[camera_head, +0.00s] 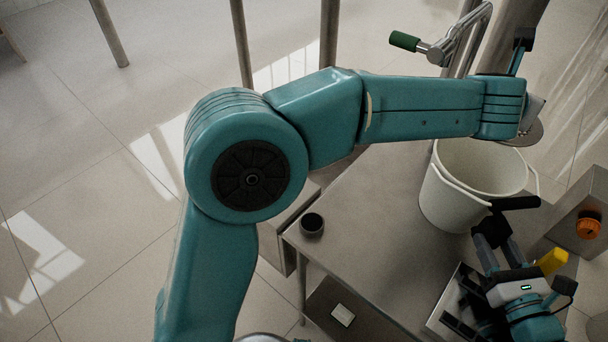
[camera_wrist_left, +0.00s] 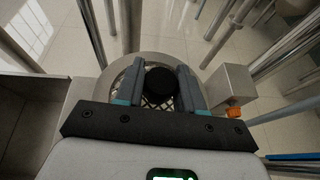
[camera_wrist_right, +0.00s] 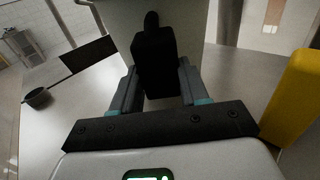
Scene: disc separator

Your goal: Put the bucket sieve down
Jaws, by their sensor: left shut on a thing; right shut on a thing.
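A round mesh sieve with a pale rim and black knob (camera_wrist_left: 160,81) shows in the left wrist view. My left gripper (camera_wrist_left: 160,74) is shut on the knob. In the head view my left arm hides most of this gripper, and a disc edge (camera_head: 528,134) shows beside it, over the far side of a white bucket (camera_head: 452,204). My right gripper (camera_head: 494,226) is shut on a black grip (camera_head: 516,203) at the bucket's near right side. The right wrist view shows this grip (camera_wrist_right: 154,55) upright between the fingers, the pale bucket wall behind it.
The bucket is over a metal table (camera_head: 365,225). A small dark cup (camera_head: 312,225) stands at its left corner. A metal box with an orange knob (camera_head: 588,226) is at the right. A green-handled lever (camera_head: 405,41) is at the back. The table's middle is clear.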

